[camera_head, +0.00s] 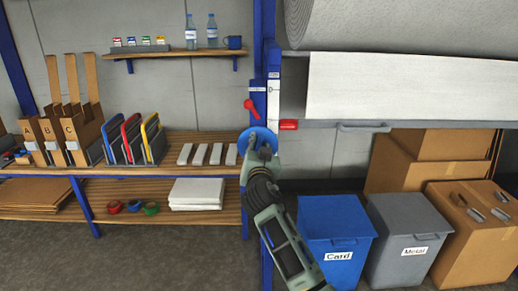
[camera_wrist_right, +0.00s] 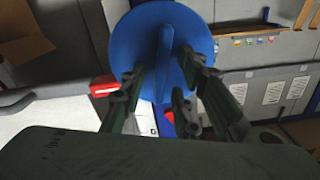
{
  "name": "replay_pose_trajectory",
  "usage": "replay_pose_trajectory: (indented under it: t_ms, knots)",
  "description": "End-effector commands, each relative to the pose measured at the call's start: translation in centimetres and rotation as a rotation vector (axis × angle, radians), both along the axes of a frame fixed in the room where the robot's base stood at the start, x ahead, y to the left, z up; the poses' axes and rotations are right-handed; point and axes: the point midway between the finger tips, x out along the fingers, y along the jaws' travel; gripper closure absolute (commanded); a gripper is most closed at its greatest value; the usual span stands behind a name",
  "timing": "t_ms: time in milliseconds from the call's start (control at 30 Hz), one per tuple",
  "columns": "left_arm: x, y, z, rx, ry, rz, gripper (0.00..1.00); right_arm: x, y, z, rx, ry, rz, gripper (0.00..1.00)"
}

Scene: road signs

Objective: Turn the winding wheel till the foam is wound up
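The winding wheel (camera_head: 246,138) is a blue disc on the blue post, left of the foam. In the right wrist view the wheel (camera_wrist_right: 190,32) shows its face, with a raised blue bar across the middle. My right gripper (camera_head: 258,148) is in front of the wheel. In the wrist view its fingers (camera_wrist_right: 165,88) are spread around the lower end of the bar with gaps visible, so it looks open. The foam is a large grey roll (camera_head: 390,22) at the top right, with a white sheet (camera_head: 405,85) hanging down from it. My left gripper is not in view.
A red lever (camera_head: 251,106) sits above the wheel and a red block (camera_head: 289,125) to its right. A bench (camera_head: 180,139) with cardboard holders and folders is at left. A blue Card bin (camera_head: 335,218) and grey Metal bin (camera_head: 408,215) stand below right.

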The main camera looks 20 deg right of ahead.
Motion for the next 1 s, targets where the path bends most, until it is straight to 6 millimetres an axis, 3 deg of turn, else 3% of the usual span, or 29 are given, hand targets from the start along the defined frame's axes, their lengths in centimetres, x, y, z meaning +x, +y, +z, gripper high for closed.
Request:
replay_pose_trajectory:
  t_ms: [333,733,1000]
  knots:
    - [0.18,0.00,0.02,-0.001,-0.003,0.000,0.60,-0.03,0.01,-0.01,0.000,0.000,0.000,0.99]
    - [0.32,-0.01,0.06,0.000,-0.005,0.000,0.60,-0.03,0.03,-0.01,-0.014,0.005,0.000,1.00]
    - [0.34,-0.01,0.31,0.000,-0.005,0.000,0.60,0.02,0.20,0.03,-0.131,0.039,0.000,1.00]
